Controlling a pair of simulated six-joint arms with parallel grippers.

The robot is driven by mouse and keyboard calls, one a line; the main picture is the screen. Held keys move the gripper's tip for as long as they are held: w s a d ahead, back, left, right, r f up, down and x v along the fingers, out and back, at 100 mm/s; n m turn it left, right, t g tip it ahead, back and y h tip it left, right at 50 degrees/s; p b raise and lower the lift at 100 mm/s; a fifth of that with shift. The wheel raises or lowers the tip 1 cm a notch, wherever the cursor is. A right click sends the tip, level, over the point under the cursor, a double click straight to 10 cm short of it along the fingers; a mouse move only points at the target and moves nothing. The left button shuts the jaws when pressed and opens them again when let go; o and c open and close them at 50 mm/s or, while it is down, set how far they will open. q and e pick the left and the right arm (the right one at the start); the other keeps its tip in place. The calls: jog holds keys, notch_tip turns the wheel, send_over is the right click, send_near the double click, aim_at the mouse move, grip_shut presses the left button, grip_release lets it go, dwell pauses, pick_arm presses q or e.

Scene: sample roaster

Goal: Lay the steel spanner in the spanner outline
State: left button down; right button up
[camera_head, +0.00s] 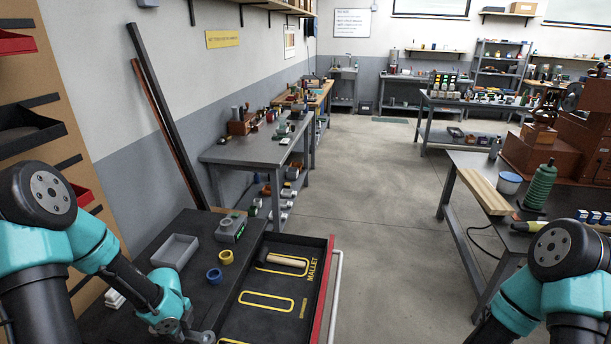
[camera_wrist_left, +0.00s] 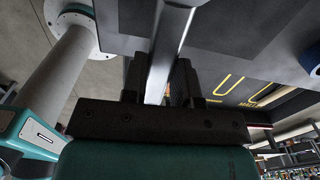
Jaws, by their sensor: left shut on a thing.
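A bright steel spanner (camera_wrist_left: 172,48) runs up between the fingers of my left gripper (camera_wrist_left: 159,85) in the left wrist view. The gripper is shut on it; the spanner's far end is cut off by the frame. The drawer has yellow outlines. The middle outline (camera_head: 266,294) is empty, with a small yellow label beside it, too small to read surely. My right gripper is out of view; only its arm shows at right.
A wooden-handled mallet (camera_head: 283,261) lies in the far outline, marked MALLET. A grey tray (camera_head: 174,252), a blue ring (camera_head: 214,275), a yellow ring (camera_head: 226,257) and a grey device (camera_head: 231,228) stand on the dark bench left of the drawer. The drawer's red front edge (camera_head: 326,290) faces open floor.

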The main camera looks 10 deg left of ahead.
pick_arm(q)
jog(key=w+d+f+n, duration=0.2)
jog(key=w+d+n, duration=0.6)
jog(key=w+d, duration=0.7)
jog(key=w+d+n, duration=0.4)
jog(key=w+d, duration=0.1)
jog(key=d, duration=0.6)
jog(key=w+d+n, duration=0.5)
jog(key=d, duration=0.7)
jog(key=shift+f+n, duration=0.3)
jog(key=shift+w, duration=0.1)
jog(key=s+a+f, duration=0.2)
jog(key=a+f, duration=0.1)
jog(key=a, duration=0.4)
jog(key=s+a+f, duration=0.3)
jog(key=a, duration=0.4)
jog(key=shift+f, duration=0.3)
